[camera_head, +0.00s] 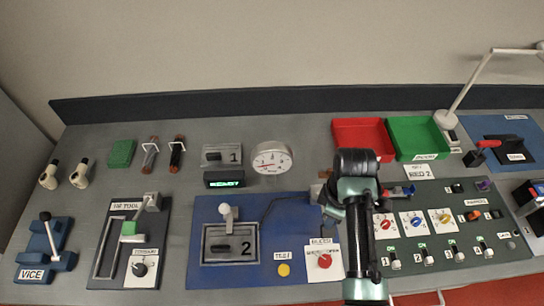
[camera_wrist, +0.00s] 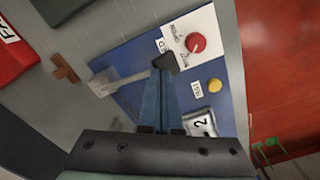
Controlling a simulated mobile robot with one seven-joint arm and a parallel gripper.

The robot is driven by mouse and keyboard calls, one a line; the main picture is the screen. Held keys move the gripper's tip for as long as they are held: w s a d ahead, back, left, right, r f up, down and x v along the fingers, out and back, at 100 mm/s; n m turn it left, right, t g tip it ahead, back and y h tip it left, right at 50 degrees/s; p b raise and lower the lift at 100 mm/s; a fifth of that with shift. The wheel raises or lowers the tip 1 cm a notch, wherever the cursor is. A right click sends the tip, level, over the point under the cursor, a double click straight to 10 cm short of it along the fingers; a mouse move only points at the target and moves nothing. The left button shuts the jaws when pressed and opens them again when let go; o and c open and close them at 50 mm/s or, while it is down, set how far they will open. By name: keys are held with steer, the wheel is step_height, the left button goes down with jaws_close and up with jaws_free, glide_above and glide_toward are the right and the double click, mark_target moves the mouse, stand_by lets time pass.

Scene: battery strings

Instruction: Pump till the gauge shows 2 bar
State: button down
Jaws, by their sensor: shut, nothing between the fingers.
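The round white gauge (camera_head: 272,158) stands behind the blue board (camera_head: 270,210) in the head view. Its needle points to the left side of the dial; the figures are too small to read. My gripper (camera_head: 327,207) is shut and empty, low over the board's right part. In the wrist view its fingertips (camera_wrist: 164,64) overlap the end of a pale grey bar with a wide end (camera_wrist: 103,82), which looks like the pump handle; I cannot tell whether they touch. My arm hides that bar in the head view. The red bleed knob (camera_head: 324,260) is just in front; it also shows in the wrist view (camera_wrist: 196,43).
On the board are a yellow test button (camera_head: 284,270) and a grey plate marked 2 (camera_head: 230,246) with a white-knobbed lever (camera_head: 226,211). A panel of knobs and switches (camera_head: 430,225) lies right of my arm. Red (camera_head: 363,138) and green trays (camera_head: 416,135) stand behind.

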step_height(320, 180, up, 8)
steer(key=p, duration=0.6)
steer(key=shift+w+p, duration=0.3)
steer(key=shift+w, duration=0.15)
steer(key=shift+s+f+b, duration=0.2)
steer(key=shift+f+b, duration=0.55)
steer(key=shift+f, duration=0.5)
steer(key=shift+s+f+b, duration=0.15)
steer(key=shift+f+b, duration=0.65)
steer(key=shift+f, duration=0.5)
steer(key=shift+s+f+b, duration=0.2)
steer(key=shift+f+b, duration=0.55)
steer(key=shift+f, duration=0.5)
steer(key=shift+w+a+f+b, duration=0.15)
steer(key=shift+f+b, duration=0.4)
steer(key=shift+f, duration=0.75)
steer(key=shift+s, duration=0.2)
